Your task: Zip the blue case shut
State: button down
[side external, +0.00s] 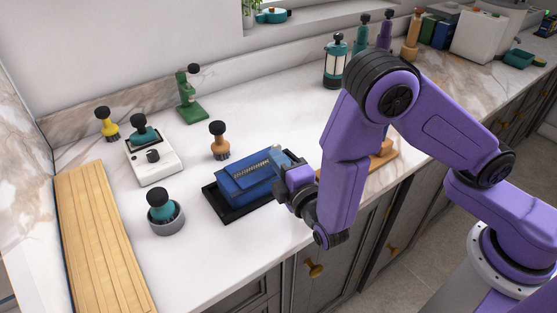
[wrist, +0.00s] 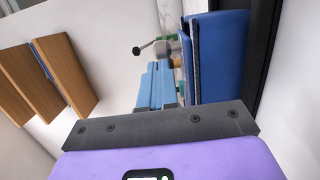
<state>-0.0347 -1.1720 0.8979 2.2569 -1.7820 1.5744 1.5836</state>
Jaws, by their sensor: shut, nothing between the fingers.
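The blue case (side external: 250,182) lies on a black tray (side external: 224,215) near the counter's front edge. A pale zip strip (side external: 250,164) runs along its top. Whether the zip is open and where its pull sits are too small to tell. My gripper (side external: 281,157) is at the right end of the case, and its wrist hides part of that end. In the wrist view its blue fingers (wrist: 156,86) are together and empty, left of the case (wrist: 220,58). I cannot tell whether they touch it.
A tan-handled brush (side external: 218,140) stands behind the case. A grey bowl with a teal brush (side external: 165,214) and a white scale-like box (side external: 154,160) are to its left. A wooden rack (side external: 383,156) is right, partly behind my arm. Bare counter lies around the tray's left side.

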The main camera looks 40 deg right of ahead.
jog(key=shift+w+d, duration=0.2)
jog(key=shift+d, duration=1.1)
